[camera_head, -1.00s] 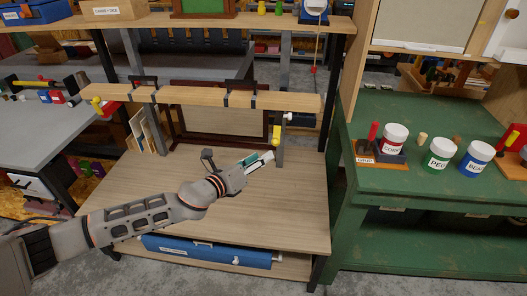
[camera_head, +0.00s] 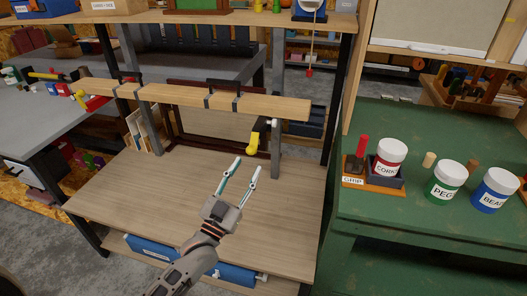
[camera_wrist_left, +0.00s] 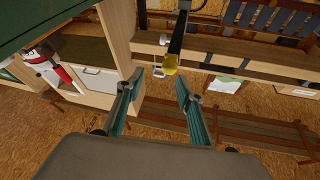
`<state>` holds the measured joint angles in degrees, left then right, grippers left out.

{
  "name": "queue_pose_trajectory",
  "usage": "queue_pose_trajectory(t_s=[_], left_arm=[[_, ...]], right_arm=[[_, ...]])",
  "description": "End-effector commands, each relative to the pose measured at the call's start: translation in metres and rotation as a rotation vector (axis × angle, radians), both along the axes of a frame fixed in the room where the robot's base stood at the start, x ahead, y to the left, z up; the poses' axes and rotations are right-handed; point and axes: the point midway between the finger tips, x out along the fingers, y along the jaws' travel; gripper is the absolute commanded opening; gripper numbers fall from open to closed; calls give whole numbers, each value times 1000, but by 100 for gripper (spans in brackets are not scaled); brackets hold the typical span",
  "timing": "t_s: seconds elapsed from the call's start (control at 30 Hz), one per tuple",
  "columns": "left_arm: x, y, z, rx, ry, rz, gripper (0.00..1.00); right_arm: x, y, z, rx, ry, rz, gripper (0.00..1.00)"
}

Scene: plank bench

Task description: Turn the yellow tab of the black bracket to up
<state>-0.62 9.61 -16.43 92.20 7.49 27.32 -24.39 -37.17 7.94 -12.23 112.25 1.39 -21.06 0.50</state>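The black bracket (camera_head: 264,128) is at the right end of the wooden plank, by the grey post. Its yellow tab (camera_head: 252,143) hangs down, slightly to the left. In the left wrist view the black bracket (camera_wrist_left: 179,35) comes in from the top and ends in the yellow tab (camera_wrist_left: 170,64). My left gripper (camera_head: 247,166) is open and empty, with its two fingers pointing up at the tab from just below it. In the wrist view the tab shows between and beyond the fingertips (camera_wrist_left: 160,79), apparently without contact. My right gripper is out of view.
The plank (camera_head: 190,97) runs across above the wooden bench top (camera_head: 140,190). A green table (camera_head: 420,240) at right carries jars and a grip block. The bench top is mostly clear.

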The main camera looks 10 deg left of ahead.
Motion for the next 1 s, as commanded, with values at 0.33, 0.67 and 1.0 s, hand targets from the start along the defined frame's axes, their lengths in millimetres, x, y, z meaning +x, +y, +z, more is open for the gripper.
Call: queue_pose_trajectory(t_s=[0.33, 0.67, 1.0], left_arm=[[18, 14, 5, -79, 4, 27, 37], [59, 5, 21, -75, 6, 26, 37], [67, 3, 24, -74, 7, 25, 37]], right_arm=[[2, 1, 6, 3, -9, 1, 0], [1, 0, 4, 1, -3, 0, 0], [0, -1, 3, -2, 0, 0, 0]])
